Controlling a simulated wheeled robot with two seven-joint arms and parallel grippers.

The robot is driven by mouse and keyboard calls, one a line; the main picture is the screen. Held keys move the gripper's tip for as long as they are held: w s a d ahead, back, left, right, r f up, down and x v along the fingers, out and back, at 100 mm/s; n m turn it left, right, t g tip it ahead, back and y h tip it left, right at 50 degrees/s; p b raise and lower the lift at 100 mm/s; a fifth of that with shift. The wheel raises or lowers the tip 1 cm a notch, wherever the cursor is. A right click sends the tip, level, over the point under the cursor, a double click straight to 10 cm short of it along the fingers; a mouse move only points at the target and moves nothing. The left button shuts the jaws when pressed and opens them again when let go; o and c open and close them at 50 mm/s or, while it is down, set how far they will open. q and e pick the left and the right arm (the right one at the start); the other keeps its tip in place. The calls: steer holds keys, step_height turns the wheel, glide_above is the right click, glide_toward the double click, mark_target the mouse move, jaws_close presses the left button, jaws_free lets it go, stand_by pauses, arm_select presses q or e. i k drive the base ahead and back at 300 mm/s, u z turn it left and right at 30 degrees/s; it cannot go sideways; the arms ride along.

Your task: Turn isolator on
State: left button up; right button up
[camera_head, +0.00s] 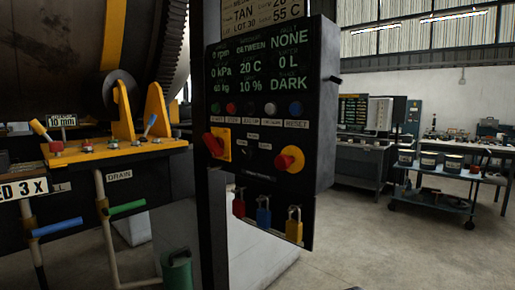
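A black control panel (268,90) stands upright in the middle of the view, angled to me. On its left side is a red rotary handle (214,145) on a yellow plate, which looks like the isolator. The handle lies tilted, its upper end to the left; I cannot read its position marks. A red knob (289,160) on a yellow backing sits to the right, with a small black selector (251,148) between them. The green readout shows 0 rpm, BETWEEN, NONE and DARK. Neither of my grippers is in view.
Red (239,207), blue (263,217) and yellow (293,228) padlocks hang under the panel. A row of coloured buttons (251,108) sits above the handle. Yellow brackets with levers and pipes (115,155) stand left. A cart with tins (440,185) stands right; floor between is clear.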

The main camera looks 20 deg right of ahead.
mark_target(216, 146)
steer(key=z, duration=0.25)
steer(key=k, duration=1.05)
steer(key=u, duration=0.9)
steer(key=i, duration=1.15)
steer(key=z, duration=0.6)
steer(key=i, duration=0.95)
steer(key=z, duration=0.85)
